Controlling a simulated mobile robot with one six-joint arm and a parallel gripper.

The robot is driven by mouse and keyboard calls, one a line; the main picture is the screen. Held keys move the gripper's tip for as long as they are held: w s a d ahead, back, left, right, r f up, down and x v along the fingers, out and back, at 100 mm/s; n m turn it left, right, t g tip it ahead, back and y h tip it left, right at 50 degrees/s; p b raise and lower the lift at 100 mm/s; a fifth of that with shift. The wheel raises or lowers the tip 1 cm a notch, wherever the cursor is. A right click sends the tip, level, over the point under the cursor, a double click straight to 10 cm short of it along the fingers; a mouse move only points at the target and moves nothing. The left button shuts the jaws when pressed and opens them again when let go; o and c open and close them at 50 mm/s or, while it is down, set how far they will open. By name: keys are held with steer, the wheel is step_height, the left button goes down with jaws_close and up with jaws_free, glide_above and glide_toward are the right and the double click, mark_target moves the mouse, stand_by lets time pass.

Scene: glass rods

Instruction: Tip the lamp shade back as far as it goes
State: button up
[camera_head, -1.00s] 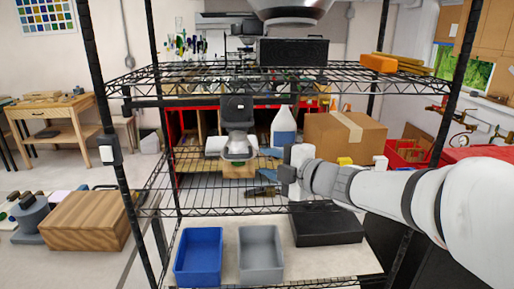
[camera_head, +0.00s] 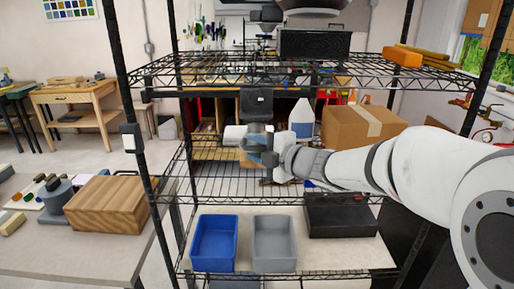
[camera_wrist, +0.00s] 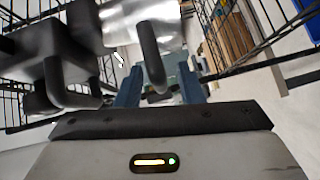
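The lamp stands on the middle wire shelf, with a black upright block (camera_head: 257,104) and a pale, shiny shade (camera_head: 235,133) in front of it. In the wrist view the silver shade (camera_wrist: 150,22) fills the top middle. A dark rounded handle (camera_wrist: 151,62) hangs from it, and a black bracket (camera_wrist: 58,68) is at left. My gripper (camera_head: 270,150) is at the right front of the lamp and covers part of it. In the wrist view its blue fingers (camera_wrist: 160,90) are apart, with the handle showing between them. Contact cannot be told.
A cardboard box (camera_head: 350,127) and a white bottle (camera_head: 302,118) stand right of the lamp. The upper wire shelf (camera_head: 210,78) is overhead. Below are a blue bin (camera_head: 215,242), a grey bin (camera_head: 274,243) and a black case (camera_head: 342,216). Rack posts (camera_head: 128,100) flank the space.

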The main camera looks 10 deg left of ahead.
steer(key=shift+c, duration=0.3)
jaws_close()
steer(key=shift+f+b, duration=0.15)
steer(key=shift+b, duration=0.15)
